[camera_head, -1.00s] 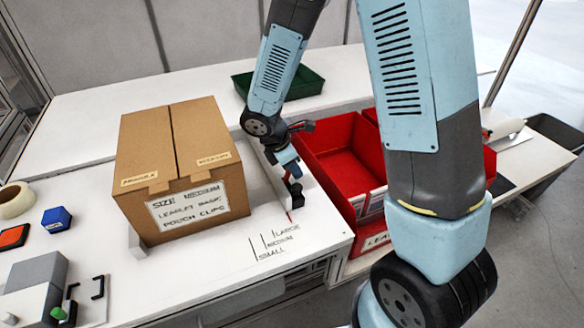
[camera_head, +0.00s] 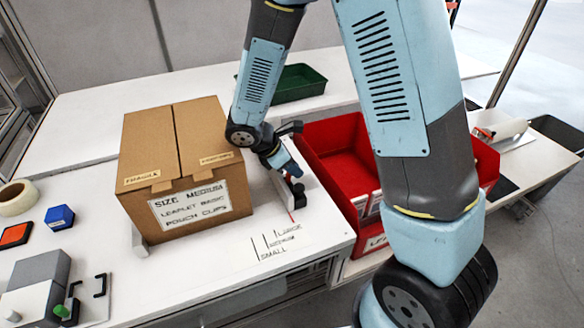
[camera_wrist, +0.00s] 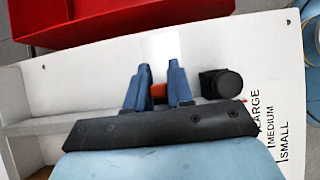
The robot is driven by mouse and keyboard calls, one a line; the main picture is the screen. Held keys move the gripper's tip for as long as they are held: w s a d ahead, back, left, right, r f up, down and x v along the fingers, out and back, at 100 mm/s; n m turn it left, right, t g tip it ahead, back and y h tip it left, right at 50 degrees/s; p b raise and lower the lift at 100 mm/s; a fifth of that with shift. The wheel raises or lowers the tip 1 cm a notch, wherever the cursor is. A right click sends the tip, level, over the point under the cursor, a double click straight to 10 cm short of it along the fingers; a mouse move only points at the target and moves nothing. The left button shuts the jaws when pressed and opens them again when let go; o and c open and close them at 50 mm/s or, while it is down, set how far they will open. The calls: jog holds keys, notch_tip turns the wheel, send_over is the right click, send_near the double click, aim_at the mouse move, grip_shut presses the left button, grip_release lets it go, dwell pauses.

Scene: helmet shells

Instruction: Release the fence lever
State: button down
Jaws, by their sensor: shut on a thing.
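My gripper (camera_head: 291,171) is at the fence on the bench's right part, pointing down and right in the head view. In the wrist view its two blue fingers (camera_wrist: 158,88) are shut on a small orange-red piece, the fence lever (camera_wrist: 158,93); the fingers hide most of it. The fence (camera_head: 281,191) is a thin white upright plate right of the cardboard box. A black knob-like block (camera_head: 298,192) sits beside the fence, and shows right of the fingers in the wrist view (camera_wrist: 222,84). A red line on the bench runs near the fence's front end.
The cardboard box (camera_head: 183,180) marked "SIZE MEDIUM" stands left of the fence, with a gap. SMALL, MEDIUM and LARGE marks (camera_head: 277,242) lie in front. A red bin (camera_head: 345,165) is close on the right. A green tray (camera_head: 290,84) stands behind.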

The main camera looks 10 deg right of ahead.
jog(key=c, duration=1.1)
grip_release()
jog(key=shift+a+r, duration=0.1)
jog(key=v, duration=1.3)
jog(key=shift+s+a+r, duration=0.1)
jog(key=shift+s+r, duration=0.05)
jog(key=shift+r, duration=0.05)
jog(key=s+d+r+m+t+y, duration=0.1)
jog(key=s+d+r+m+y, duration=0.1)
jog(key=s+d+r+m, duration=0.3)
jog(key=s+d+r+m+t+y, duration=0.1)
jog(key=s+d+r+m+y, duration=0.1)
jog(key=s+d+r+m, duration=0.3)
jog(key=s+d+r+m+t+y, duration=0.1)
jog(key=s+d+r+m+y, duration=0.1)
jog(key=s+d+r+m, duration=0.3)
jog(key=shift+d+r+m+t+y, duration=0.15)
jog(key=shift+d+r+m, duration=0.4)
jog(key=shift+d+m, duration=0.7)
jog(key=shift+d+r+m+t+y, duration=0.1)
jog(key=shift+d+r+m, duration=0.6)
jog(key=shift+d, duration=0.85)
jog(key=shift+d+r+m+t+y, duration=0.15)
jog(key=shift+d+r+m, duration=0.2)
jog(key=shift+d+m, duration=0.95)
